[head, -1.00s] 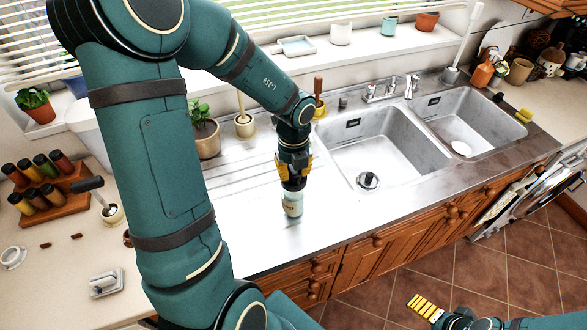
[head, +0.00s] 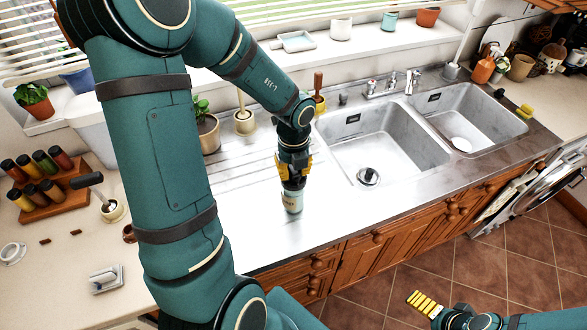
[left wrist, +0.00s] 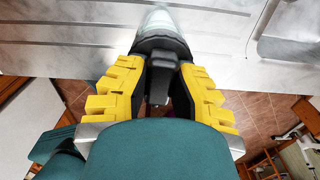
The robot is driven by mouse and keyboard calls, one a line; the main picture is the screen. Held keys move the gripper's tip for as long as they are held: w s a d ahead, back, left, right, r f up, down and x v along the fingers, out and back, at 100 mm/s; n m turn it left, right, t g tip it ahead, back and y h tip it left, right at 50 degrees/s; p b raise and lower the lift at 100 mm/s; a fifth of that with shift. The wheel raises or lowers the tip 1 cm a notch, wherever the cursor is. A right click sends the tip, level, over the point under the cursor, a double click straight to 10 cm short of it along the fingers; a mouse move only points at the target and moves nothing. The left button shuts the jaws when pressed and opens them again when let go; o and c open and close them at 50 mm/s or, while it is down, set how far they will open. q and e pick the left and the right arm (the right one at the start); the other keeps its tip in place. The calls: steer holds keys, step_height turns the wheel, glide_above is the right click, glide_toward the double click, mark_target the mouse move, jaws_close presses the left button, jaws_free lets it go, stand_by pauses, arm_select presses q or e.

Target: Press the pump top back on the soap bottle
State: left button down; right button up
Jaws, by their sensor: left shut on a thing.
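The soap bottle (head: 292,203) is pale with a printed label and stands on the steel drainboard left of the sinks. My left gripper (head: 292,180) is directly above it, pointing down, shut on the dark pump top. In the left wrist view the black pump top (left wrist: 161,46) is between the yellow-padded fingers (left wrist: 160,85), with the pale bottle (left wrist: 162,18) beyond it. The pump top is at the bottle's mouth; I cannot tell whether it is fully seated. My right gripper (head: 427,305) is low at the right, over the floor, its opening unclear.
Two steel sink basins (head: 385,145) lie right of the bottle. A potted plant (head: 207,132) and a brush holder (head: 244,122) stand behind it. A spice rack (head: 50,195) is at the far left. The drainboard around the bottle is clear; its front edge is near.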

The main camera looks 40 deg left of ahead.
arm_select(q)
steer(key=shift+f, duration=0.3)
steer(key=c, duration=0.8)
jaws_free()
steer(key=shift+c, duration=0.2)
steer(key=shift+r, duration=0.1)
step_height(320, 180, up, 16)
steer(key=p, duration=0.2)
steer(key=shift+p, duration=0.3)
